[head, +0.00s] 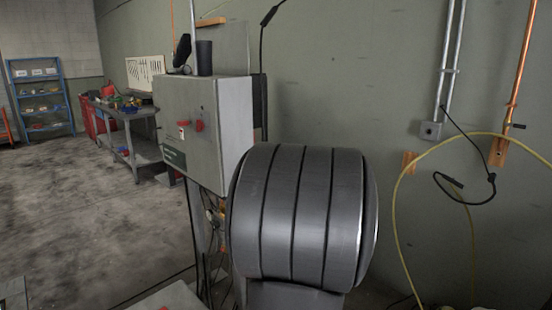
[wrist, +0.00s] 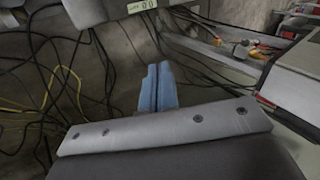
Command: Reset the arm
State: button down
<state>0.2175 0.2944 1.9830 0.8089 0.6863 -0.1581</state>
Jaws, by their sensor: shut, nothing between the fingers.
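My gripper (wrist: 156,88) shows in the wrist view as two blue fingers side by side, pressed together with nothing between them. It sits above a grey metal plate with several bolts (wrist: 170,128), which runs along the top of a dark rounded surface. I cannot tell whether the fingers touch the plate. My arm and gripper do not show in the head view. There, a large grey grooved roller (head: 305,215) stands in the middle front.
A grey control box (head: 205,130) with red knobs stands behind the roller. A yellow hose (head: 395,225) loops at the right. Black cables (wrist: 85,70) and a yellow cable (wrist: 30,105) lie on the floor. A workbench (head: 130,120) and blue shelf (head: 40,97) stand at the back left. Open floor lies at left.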

jog(key=s+d+r+n+h, duration=0.1)
jog(key=s+d+r+h, duration=0.1)
jog(key=s+d, duration=0.3)
jog(key=s+d+r+n+h, duration=0.1)
jog(key=s+d+r+h, duration=0.2)
jog(key=s+d, duration=0.3)
jog(key=shift+s+r+h, duration=0.3)
jog(key=shift+s+r, duration=0.45)
jog(key=shift+s, duration=2)
